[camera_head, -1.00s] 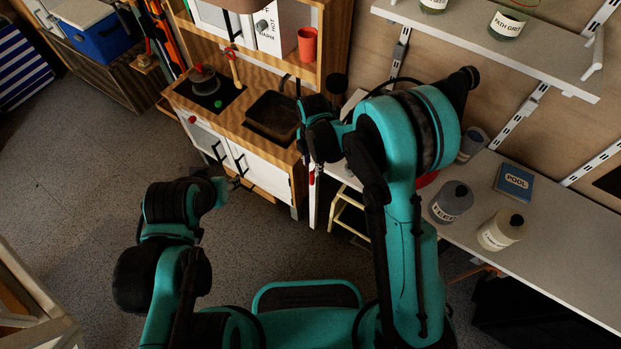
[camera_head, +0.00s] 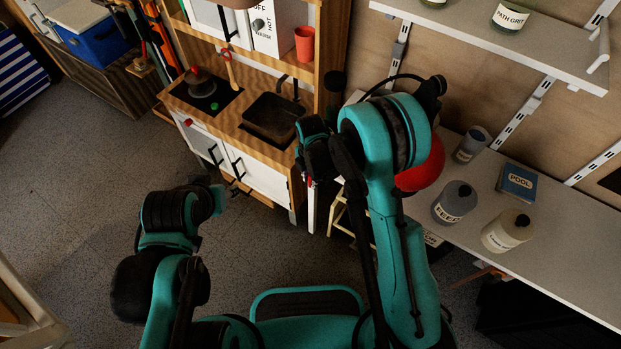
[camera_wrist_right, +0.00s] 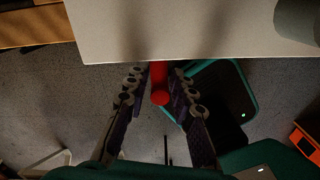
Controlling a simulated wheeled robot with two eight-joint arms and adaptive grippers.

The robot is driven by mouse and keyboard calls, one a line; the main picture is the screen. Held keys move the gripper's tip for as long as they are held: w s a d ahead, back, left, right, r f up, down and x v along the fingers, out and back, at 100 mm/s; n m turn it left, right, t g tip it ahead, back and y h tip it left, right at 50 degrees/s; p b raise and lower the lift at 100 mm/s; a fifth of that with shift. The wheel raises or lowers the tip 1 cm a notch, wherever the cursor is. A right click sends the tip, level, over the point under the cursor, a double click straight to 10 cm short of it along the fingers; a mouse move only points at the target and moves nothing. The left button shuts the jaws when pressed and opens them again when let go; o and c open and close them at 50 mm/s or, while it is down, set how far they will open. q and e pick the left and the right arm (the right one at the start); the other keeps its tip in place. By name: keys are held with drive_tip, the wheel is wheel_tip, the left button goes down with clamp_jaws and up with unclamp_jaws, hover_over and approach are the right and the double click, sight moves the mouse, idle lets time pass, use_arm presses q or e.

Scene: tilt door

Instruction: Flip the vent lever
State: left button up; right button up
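The vent lever shows as a red rod with a rounded end (camera_wrist_right: 159,90) in the right wrist view, below the edge of a pale panel. My right gripper (camera_wrist_right: 160,78) has its two fingers on either side of the rod, apart, with narrow gaps visible. I see no clear contact. In the head view, a small bit of red (camera_head: 309,182) shows under my right gripper (camera_head: 314,170), whose fingers are mostly hidden by its own wrist. My left gripper (camera_head: 222,189) is low at the left over the floor, and its fingers are too dark to read.
A toy kitchen (camera_head: 262,178) with a sink (camera_head: 272,117) stands left of my right gripper. A grey workbench (camera_head: 560,248) with bottles (camera_head: 455,202) and a blue POOL box (camera_head: 517,182) is at the right. A red round object (camera_head: 424,168) sits behind my right arm.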

clamp_jaws()
drive_tip(key=g+h+b, duration=0.1)
drive_tip(key=g+h, duration=0.1)
drive_tip(key=h, duration=0.1)
drive_tip(key=shift+d+f+b, duration=0.1)
drive_tip(key=shift+f+b, duration=0.1)
drive_tip(key=shift+b, duration=0.1)
drive_tip(key=shift+s+d+r+g+h+b, duration=0.15)
drive_tip(key=shift+r+g+h+b, duration=0.15)
drive_tip(key=shift+g+h, duration=0.45)
drive_tip(key=o, duration=0.6)
unclamp_jaws()
drive_tip(key=shift+c, duration=0.2)
drive_tip(key=v, duration=1.2)
